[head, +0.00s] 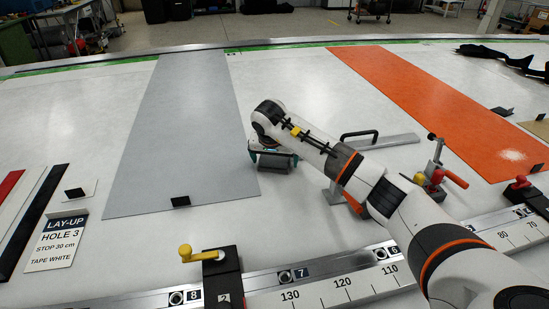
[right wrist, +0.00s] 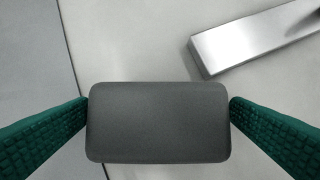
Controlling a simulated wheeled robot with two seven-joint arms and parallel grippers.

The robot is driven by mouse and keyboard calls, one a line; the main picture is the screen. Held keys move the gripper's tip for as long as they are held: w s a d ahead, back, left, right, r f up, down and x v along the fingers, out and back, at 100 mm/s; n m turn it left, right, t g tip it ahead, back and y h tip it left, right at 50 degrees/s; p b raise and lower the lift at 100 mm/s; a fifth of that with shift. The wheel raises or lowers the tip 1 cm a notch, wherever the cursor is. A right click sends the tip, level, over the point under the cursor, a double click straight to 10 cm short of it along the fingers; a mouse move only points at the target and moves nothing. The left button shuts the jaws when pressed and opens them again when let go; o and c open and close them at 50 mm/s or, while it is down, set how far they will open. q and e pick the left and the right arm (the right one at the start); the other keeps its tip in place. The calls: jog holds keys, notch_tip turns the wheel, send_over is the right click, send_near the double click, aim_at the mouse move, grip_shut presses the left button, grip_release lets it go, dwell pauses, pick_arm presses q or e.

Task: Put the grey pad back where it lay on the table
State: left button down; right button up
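The dark grey pad (head: 274,165) is a rounded block between the fingers of my right gripper (head: 272,158), just right of the long light grey strip on the white table (head: 300,215). In the right wrist view the pad (right wrist: 158,122) fills the space between the two green fingertips, which touch its left and right ends. My right gripper (right wrist: 159,110) is shut on it. Whether the pad's underside touches the table or is slightly above it, I cannot tell. My left gripper is not in view.
A metal bar with a black handle (head: 358,138) lies right of the pad, partly behind my arm. A red-handled clamp (head: 440,176) is farther right. The grey strip (head: 180,130) and orange strip (head: 445,110) lie flat. A numbered rail (head: 300,290) runs along the front.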

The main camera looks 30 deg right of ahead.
jog(key=shift+s+a+r, duration=0.1)
jog(key=shift+r, duration=0.45)
jog(key=v, duration=1.1)
jog(key=shift+b, duration=0.45)
jog(key=shift+s, duration=0.1)
